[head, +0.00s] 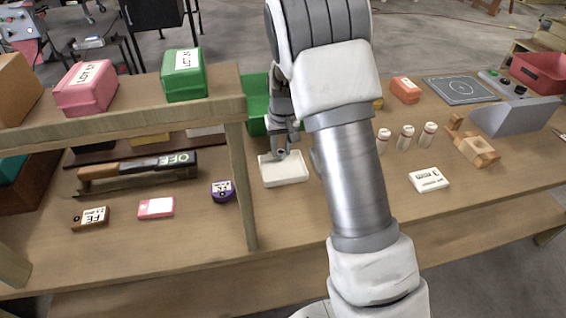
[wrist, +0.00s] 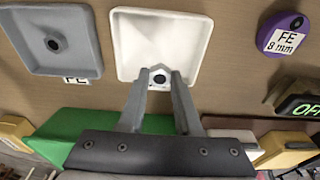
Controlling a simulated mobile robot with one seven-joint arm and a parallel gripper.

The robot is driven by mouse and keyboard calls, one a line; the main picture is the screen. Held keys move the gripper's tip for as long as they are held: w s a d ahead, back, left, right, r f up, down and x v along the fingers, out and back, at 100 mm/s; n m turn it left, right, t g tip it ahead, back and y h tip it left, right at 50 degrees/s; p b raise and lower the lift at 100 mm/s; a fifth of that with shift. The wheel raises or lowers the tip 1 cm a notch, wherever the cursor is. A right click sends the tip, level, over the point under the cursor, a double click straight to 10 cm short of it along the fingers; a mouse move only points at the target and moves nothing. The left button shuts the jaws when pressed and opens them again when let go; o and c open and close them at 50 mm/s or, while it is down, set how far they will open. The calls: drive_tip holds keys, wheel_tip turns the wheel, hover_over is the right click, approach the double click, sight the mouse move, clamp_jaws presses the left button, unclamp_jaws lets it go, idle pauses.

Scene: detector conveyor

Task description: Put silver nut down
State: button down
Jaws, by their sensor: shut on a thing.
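My gripper (head: 282,151) is over the back part of a shallow white tray (head: 285,181) on the table. In the wrist view my gripper (wrist: 159,84) points at the same white tray (wrist: 165,30), and its two fingers are shut on a small silver hex nut (wrist: 158,77) with a dark hole. The nut lies over the tray's inner edge nearest the fingers; I cannot tell whether it touches the tray floor. In the head view the nut is too small to make out clearly.
A grey tray (wrist: 66,62) with a dark round piece sits beside the white one. A purple round tag (wrist: 282,34) lies on the other side. A green bin (head: 256,105) stands behind. A shelf post (head: 240,190) rises left of the white tray; small white bottles (head: 406,138) stand right.

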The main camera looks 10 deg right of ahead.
sight(283, 170)
drive_tip(key=shift+s+d+f, duration=0.15)
drive_tip(key=shift+s+f, duration=0.15)
drive_tip(key=shift+s, duration=0.25)
drive_tip(key=shift+f, duration=2)
drive_tip(key=shift+f, duration=0.2)
drive_tip(key=c, duration=0.6)
unclamp_jaws()
